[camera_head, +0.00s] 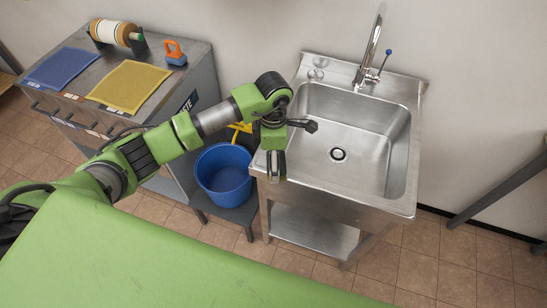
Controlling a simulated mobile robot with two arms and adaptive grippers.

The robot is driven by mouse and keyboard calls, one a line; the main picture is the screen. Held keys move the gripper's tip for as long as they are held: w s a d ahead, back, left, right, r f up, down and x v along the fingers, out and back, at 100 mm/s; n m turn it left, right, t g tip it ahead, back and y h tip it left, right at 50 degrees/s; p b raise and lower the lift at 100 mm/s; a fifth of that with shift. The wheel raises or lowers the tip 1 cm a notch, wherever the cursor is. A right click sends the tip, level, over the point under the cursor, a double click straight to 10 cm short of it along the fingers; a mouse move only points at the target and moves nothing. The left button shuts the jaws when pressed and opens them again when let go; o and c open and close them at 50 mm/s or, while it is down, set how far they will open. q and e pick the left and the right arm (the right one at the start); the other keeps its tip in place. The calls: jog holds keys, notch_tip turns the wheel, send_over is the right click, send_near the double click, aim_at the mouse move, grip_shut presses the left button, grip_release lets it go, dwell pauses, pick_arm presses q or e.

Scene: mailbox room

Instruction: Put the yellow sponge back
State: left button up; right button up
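No loose yellow sponge shows clearly. A flat yellow mat or cloth (128,87) lies on top of the grey metal cabinet at the left; I cannot tell whether it is sponge. A small yellow piece (240,127) shows partly behind my arm, above the blue bucket, and I cannot tell what it is. My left gripper (276,175) is over the left rim of the steel sink (312,174), pointing down. Its fingertips are small, and whether they are open or hold something cannot be made out. My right gripper is not in view.
A blue bucket (223,174) stands on a low dark stand between cabinet and sink. The tap (370,62) rises at the sink's back. The basin is empty.

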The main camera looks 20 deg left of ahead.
pick_arm(q)
jog(key=shift+r, duration=0.1)
notch_tip(320, 180, up, 12)
jog(key=b, duration=0.4)
dwell(0.4)
